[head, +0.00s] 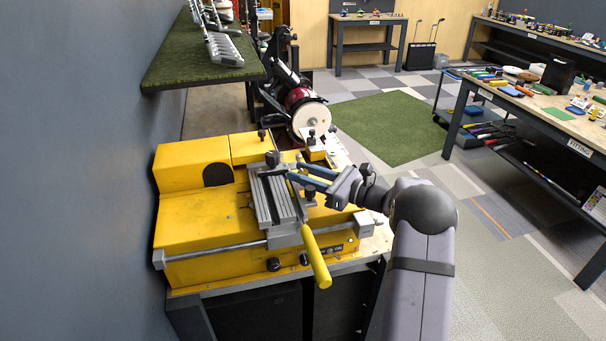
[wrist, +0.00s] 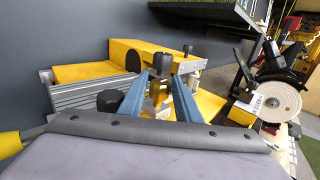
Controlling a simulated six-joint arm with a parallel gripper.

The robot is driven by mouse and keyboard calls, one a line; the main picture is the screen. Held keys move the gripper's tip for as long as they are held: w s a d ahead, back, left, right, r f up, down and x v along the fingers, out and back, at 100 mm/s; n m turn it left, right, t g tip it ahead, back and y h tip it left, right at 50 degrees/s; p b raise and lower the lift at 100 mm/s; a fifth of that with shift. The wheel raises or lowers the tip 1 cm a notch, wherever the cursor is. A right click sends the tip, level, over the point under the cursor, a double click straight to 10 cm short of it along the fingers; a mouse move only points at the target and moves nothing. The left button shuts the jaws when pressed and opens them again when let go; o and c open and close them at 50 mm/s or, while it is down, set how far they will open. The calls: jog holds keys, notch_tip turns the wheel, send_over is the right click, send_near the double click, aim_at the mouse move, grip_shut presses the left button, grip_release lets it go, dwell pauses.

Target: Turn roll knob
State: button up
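A yellow machine (head: 190,225) carries a grey clamp (head: 270,200) with a dark knob (head: 272,158) at its far end. My gripper (head: 296,171) reaches in from the right with two blue fingers over the clamp. In the wrist view my gripper (wrist: 161,80) is open, its fingers apart. A dark knob on a metal bracket (wrist: 162,62) shows just past and between the fingertips; I cannot tell whether they touch it. Another black knob (wrist: 109,100) stands left of the fingers. No label shows which knob is the roll knob.
A yellow-handled lever (head: 316,257) slants down at the machine's front. Two dark knobs (head: 273,264) sit on its front face. A grinder with a white wheel (head: 311,121) stands behind, and a green-topped shelf (head: 195,65) hangs at left. Open floor lies to the right.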

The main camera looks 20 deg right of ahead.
jog(key=shift+s+d+f+b, duration=0.15)
jog(key=shift+s+d+b, duration=0.2)
jog(key=shift+d+b, duration=0.05)
jog(key=b+v, duration=0.2)
jog(key=v, duration=0.3)
jog(key=shift+s+d+b, duration=0.15)
jog(key=shift+b, duration=0.15)
jog(key=shift+s+d, duration=0.3)
jog(key=shift+s, duration=0.1)
jog(key=shift+r, duration=0.2)
